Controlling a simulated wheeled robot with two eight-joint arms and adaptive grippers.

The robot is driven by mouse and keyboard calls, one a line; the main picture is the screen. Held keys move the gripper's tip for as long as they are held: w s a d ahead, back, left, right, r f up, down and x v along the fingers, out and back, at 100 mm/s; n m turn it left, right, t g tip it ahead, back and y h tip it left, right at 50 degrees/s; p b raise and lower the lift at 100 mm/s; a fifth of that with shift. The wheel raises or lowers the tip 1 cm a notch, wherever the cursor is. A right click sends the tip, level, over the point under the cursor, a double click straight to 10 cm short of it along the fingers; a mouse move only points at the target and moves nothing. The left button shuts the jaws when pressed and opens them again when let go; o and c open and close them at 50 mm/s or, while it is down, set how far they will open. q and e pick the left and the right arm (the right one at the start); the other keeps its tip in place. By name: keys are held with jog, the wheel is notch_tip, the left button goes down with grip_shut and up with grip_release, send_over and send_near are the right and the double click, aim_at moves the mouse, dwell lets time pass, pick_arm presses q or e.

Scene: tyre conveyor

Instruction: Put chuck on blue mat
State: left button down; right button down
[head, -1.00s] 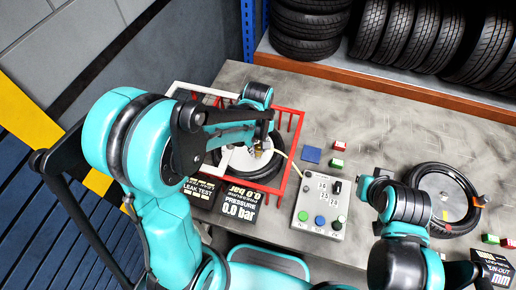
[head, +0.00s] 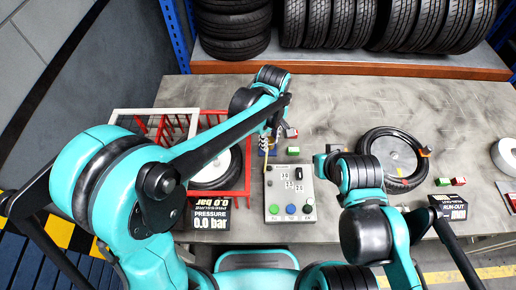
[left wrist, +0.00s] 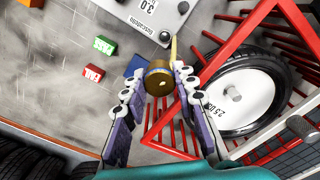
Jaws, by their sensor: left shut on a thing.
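My left gripper (head: 270,136) is shut on the chuck, a short brass cylinder (left wrist: 158,80) with a dark band and a pale hose (left wrist: 174,49) running from it. In the left wrist view the chuck sits between the fingertips. The small blue mat (left wrist: 135,65) lies on the bench just beyond the chuck and is partly covered by it. In the head view the mat (head: 272,153) is mostly hidden under the left gripper. I cannot tell whether the chuck touches the mat. My right arm (head: 360,172) is over the bench right of the control box; its fingers are not clear.
A red cage (head: 247,180) around a wheel (head: 222,172) stands left of the mat. The grey control box (head: 288,193) is in front of it. Green (left wrist: 103,45) and red (left wrist: 93,72) blocks lie close by. Another wheel (head: 392,157) lies to the right.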

pick_arm(q)
jog(key=w+d+f+b, duration=0.2)
jog(key=d+f, duration=0.2)
jog(key=d, duration=0.5)
jog(key=b, duration=0.2)
send_over(273, 153)
jog(key=w+a, duration=0.2)
jog(key=f, duration=0.7)
jog(key=shift+w, duration=0.2)
notch_tip(273, 153, down, 4)
jog(key=shift+f+b, duration=0.15)
jog(key=shift+b, duration=0.4)
jog(key=c, duration=1.6)
grip_release()
jog(key=shift+f, duration=0.1)
jog(key=o, duration=0.4)
